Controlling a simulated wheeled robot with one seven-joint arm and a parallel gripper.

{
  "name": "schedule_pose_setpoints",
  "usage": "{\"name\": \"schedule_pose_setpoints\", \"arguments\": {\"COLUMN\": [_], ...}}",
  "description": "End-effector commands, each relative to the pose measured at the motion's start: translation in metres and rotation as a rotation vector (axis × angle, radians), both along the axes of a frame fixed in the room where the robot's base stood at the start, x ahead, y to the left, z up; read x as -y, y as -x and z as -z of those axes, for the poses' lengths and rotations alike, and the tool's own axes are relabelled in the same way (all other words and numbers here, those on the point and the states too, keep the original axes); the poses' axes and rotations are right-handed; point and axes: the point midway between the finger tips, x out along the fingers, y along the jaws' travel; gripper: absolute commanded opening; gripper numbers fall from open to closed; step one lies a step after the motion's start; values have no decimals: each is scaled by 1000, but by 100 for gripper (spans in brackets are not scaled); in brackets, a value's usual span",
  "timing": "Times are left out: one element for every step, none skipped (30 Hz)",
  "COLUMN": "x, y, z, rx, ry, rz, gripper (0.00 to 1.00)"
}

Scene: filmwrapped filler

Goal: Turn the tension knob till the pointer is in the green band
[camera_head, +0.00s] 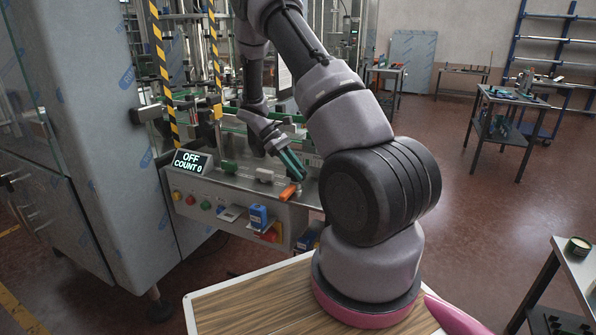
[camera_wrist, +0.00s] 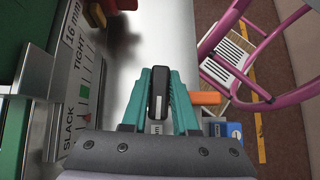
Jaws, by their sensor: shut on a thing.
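In the wrist view my gripper (camera_wrist: 160,74) has its two green fingers closed on the sides of a black knob (camera_wrist: 158,92). To the left is the tension scale (camera_wrist: 75,95), lettered SLACK at the near end and TIGHT at the far end. In the head view my gripper (camera_head: 292,163) reaches down over the machine's metal deck; the knob and scale cannot be made out there.
An orange part (camera_wrist: 205,98) lies close right of my fingers and also shows in the head view (camera_head: 288,191). A display (camera_head: 190,163) reads OFF, COUNT 0. Buttons (camera_head: 206,204) line the front panel. Striped posts (camera_head: 162,60) stand behind. The floor at right is largely open.

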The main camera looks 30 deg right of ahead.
Motion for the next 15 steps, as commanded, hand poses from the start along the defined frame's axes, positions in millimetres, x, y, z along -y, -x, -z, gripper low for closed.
{"name": "schedule_pose_setpoints", "arguments": {"x": [0, 0, 0, 0, 0, 0, 0, 0, 0, 0, 0, 0, 0, 0, 0], "y": [-1, -1, -1, -1, -1, -1, -1, -1, -1, -1, -1, -1, -1, -1, -1], "z": [0, 0, 0, -1, -1, -1, -1, -1, -1, -1, -1, -1, -1, -1, -1], "rx": [3, 3, 3, 3, 3, 3, 3, 3, 3, 3, 3, 3, 3, 3, 3], "ry": [-1, -1, -1, -1, -1, -1, -1, -1, -1, -1, -1, -1, -1, -1, -1], "rz": [5, 7, 9, 11, 11, 12, 12, 11, 11, 11, 11, 11, 11, 11, 11], "gripper": [0, 0, 0, 0, 0, 0, 0, 0, 0, 0, 0, 0, 0, 0, 43]}}
